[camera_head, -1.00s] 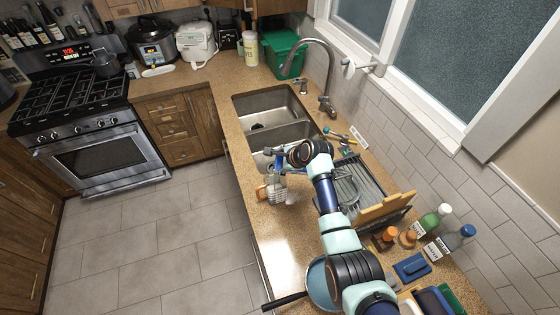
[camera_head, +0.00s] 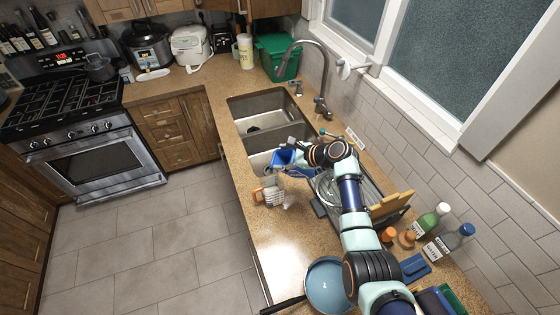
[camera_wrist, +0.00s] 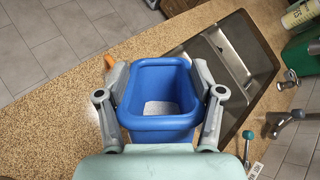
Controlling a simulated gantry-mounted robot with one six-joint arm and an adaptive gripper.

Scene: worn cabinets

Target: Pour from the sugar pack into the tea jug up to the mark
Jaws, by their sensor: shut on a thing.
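The sugar pack is a blue, open-topped container (camera_wrist: 162,122) with white contents at its bottom in the wrist view. My gripper (camera_wrist: 160,80) is shut on it, with one finger on each side. In the head view the blue pack (camera_head: 284,160) is held above the counter beside the sink, partly hidden by my gripper (camera_head: 292,152). The tea jug (camera_head: 271,194) stands on the counter just below and left of the pack. It is clear, with an orange handle and a pale patterned body. Its mark and fill level are too small to make out.
The double sink (camera_head: 264,121) and its tall tap (camera_head: 318,62) are beyond the pack. A dish rack (camera_head: 372,180) lies under my arm at the right. A blue pan (camera_head: 330,284) sits nearer.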

